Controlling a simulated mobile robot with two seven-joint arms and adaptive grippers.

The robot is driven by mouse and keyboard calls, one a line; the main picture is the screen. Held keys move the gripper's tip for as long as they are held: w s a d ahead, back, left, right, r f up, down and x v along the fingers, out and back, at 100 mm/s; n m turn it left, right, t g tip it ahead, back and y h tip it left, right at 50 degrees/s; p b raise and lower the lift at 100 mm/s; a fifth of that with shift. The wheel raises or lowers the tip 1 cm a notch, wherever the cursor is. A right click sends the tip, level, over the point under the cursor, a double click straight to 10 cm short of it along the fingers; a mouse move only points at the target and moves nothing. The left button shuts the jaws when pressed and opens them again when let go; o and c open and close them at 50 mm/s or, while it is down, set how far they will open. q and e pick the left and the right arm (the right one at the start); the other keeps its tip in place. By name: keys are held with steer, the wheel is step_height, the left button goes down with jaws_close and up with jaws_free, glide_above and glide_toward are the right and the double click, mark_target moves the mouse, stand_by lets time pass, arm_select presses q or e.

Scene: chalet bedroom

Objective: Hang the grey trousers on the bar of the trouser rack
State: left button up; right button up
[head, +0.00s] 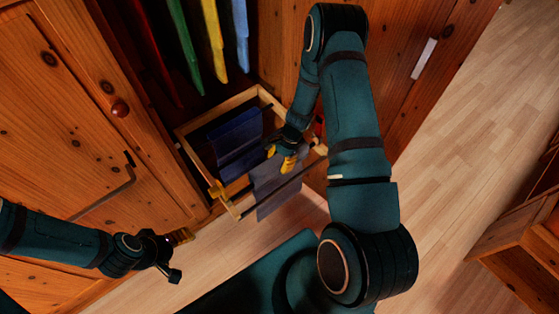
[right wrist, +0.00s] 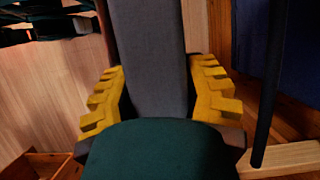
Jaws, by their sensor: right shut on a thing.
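The grey trousers (head: 267,177) hang from my right gripper (head: 287,158), whose yellow fingers are shut on them. In the right wrist view the grey cloth (right wrist: 147,60) runs between the two fingers (right wrist: 160,100). The trouser rack (head: 188,148) is a pulled-out wooden frame with dark bars. Its front bar (head: 305,172) crosses the grey cloth in the head view. In the right wrist view a dark bar (right wrist: 270,90) stands to the right of the cloth, apart from it. My left gripper (head: 181,237) is away at the lower left, its opening unclear.
Navy trousers (head: 236,140) hang on the rack behind the grey ones. Several coloured garments (head: 212,38) hang in the wardrobe above. A wardrobe door (head: 80,110) stands at left. Open wooden floor (head: 470,130) lies to the right, with wooden furniture (head: 515,240) at its edge.

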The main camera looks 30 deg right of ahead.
steer(key=shift+f+b, duration=1.25)
steer(key=shift+f, duration=0.5)
